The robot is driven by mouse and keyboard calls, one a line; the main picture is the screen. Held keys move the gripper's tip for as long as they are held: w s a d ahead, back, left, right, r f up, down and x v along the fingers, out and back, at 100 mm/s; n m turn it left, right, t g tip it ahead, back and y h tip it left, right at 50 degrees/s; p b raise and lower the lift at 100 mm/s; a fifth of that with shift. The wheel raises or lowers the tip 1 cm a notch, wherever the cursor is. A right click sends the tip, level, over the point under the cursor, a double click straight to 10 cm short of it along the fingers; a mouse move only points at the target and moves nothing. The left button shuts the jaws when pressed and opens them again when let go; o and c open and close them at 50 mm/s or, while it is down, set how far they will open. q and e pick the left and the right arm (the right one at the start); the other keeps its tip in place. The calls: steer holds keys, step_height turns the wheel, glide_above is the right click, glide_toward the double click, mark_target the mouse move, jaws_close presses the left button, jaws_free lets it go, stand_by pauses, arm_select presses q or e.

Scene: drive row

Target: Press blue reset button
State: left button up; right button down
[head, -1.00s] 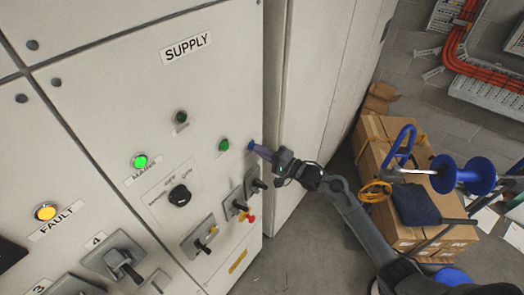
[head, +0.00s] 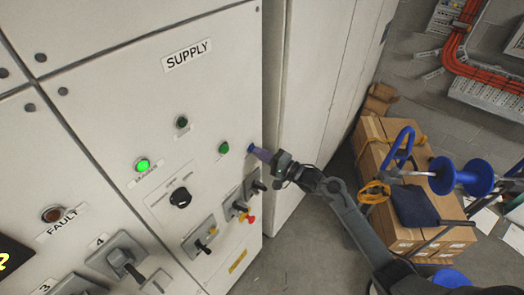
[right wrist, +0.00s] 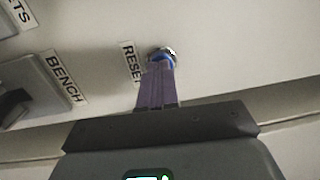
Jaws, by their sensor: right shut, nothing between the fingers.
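The blue reset button (head: 251,148) sits on the white SUPPLY panel near its right edge. In the right wrist view the button (right wrist: 163,57) shows as a blue rim in a metal ring beside the RESET label (right wrist: 131,63). My right gripper (head: 257,152) is shut and empty. Its purple fingers (right wrist: 158,75) meet the button and cover most of it; how far it is pushed in is hidden. The FAULT lamp (head: 52,214) is dark. My left gripper is not in view.
A green button (head: 224,148), a lit green lamp (head: 143,166), a black rotary knob (head: 181,197) and several lever switches (head: 201,238) are on the panel. Cardboard boxes (head: 380,160) and a blue-reeled cart (head: 462,176) stand at right. Grey floor lies between.

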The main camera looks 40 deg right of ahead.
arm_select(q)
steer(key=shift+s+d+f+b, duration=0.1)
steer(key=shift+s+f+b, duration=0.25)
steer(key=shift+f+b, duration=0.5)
arm_select(e)
steer(key=v, duration=1.2)
steer(key=shift+s+d+f, duration=0.2)
steer(key=shift+s+d, duration=0.05)
steer(key=shift+s, duration=0.05)
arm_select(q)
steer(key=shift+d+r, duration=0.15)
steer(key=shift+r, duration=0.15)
arm_select(e)
steer(key=shift+f, duration=0.1)
